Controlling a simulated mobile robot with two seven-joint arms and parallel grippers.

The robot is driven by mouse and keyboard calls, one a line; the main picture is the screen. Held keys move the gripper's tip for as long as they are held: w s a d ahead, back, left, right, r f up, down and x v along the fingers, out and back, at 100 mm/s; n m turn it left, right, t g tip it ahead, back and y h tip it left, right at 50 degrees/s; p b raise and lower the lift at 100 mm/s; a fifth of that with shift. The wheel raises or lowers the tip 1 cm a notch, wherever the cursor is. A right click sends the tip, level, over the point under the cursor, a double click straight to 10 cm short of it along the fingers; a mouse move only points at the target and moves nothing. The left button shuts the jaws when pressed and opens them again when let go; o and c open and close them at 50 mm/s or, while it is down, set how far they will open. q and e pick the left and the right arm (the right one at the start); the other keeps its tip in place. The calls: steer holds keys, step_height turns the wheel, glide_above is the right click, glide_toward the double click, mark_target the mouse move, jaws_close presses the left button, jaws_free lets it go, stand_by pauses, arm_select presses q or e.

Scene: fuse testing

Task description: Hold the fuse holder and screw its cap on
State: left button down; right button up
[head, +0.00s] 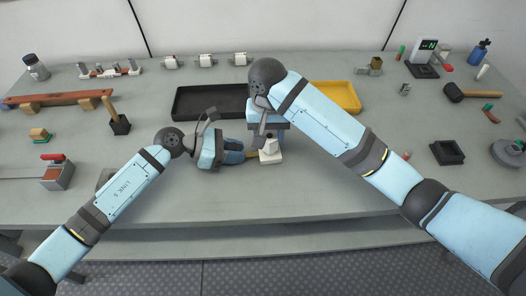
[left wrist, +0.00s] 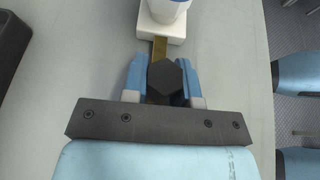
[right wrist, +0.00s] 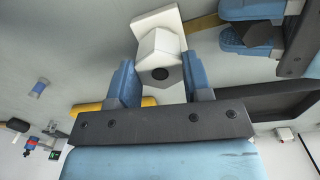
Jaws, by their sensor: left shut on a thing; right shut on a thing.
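The fuse holder has a white base (left wrist: 162,28), a brass strip (left wrist: 160,48) and a dark hexagonal block (left wrist: 166,76). My left gripper (head: 240,153) is shut on the dark block, low over the table; its fingers also show in the left wrist view (left wrist: 161,86). The white cap (right wrist: 160,57) has hexagonal sides and a dark round centre. My right gripper (right wrist: 160,84) is shut on the cap, reaching down over the white base (right wrist: 150,20). The cap and base look in line and close together. I cannot tell whether any thread is engaged.
A black tray (head: 184,112) and a yellow tray (head: 350,104) lie behind the grippers. Several fuse parts stand along the back edge. The table front (head: 270,205) is clear.

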steer(key=m, duration=0.5)
steer(key=shift+f+m, duration=0.1)
steer(key=shift+m, duration=0.3)
steer(key=m, duration=0.4)
steer(key=shift+w+d, duration=0.1)
steer(key=o, duration=1)
steer(key=shift+c, duration=1.5)
